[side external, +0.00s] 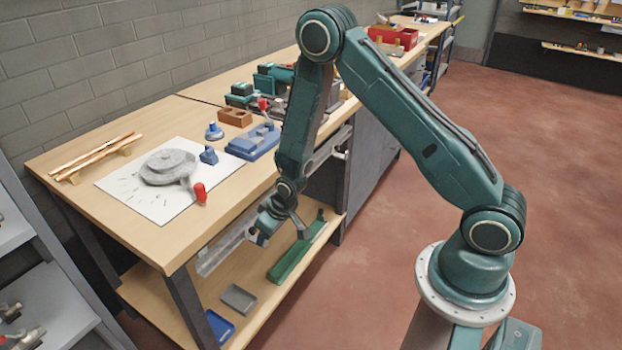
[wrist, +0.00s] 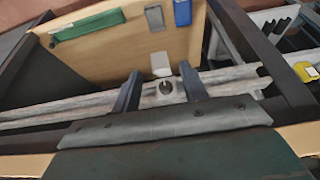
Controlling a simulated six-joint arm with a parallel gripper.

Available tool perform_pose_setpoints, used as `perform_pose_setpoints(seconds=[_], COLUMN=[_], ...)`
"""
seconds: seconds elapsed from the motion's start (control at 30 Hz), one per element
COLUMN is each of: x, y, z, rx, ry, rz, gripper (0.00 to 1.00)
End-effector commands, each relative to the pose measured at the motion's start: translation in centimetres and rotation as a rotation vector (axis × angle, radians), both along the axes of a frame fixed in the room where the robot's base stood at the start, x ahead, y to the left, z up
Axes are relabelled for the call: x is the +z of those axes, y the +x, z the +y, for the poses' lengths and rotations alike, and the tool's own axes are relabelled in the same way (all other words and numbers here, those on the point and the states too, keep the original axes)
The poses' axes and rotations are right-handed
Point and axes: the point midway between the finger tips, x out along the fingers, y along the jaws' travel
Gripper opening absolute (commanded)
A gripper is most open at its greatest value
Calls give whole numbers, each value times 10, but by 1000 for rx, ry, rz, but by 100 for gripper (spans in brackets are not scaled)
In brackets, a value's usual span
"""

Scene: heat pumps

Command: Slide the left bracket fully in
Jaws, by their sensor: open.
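A pale grey rail (side external: 225,245) runs along the front of the workbench, just below the tabletop edge. In the wrist view the rail (wrist: 70,110) crosses the picture from left to right. A small light bracket-like piece with a dark round hole (wrist: 165,88) sits on it. I cannot tell for sure that this is the left bracket, or how far in it is. My gripper (side external: 280,232) is low in front of the bench edge at the rail. In the wrist view my open gripper (wrist: 161,72) has one finger on each side of this piece, with nothing clearly held.
The lower shelf (side external: 190,285) holds a green channel (side external: 297,250), a grey tray (side external: 238,298) and a blue tray (side external: 220,326). A pump casing (side external: 168,167), a red-handled tool (side external: 200,193) and a blue block (side external: 255,142) stand on the tabletop. Open floor lies right of the bench.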

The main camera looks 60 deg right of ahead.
Motion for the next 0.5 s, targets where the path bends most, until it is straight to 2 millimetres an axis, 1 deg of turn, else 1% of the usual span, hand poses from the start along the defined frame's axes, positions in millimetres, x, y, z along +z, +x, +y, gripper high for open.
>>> perform_pose_setpoints(seconds=[0.1, 0.23, 0.5], x=[-12, -22, -31], y=[4, 9, 12], z=[0, 0, 0], rx=[0, 0, 0], ry=[0, 0, 0], rz=[1, 1, 0], gripper=[44, 44, 44])
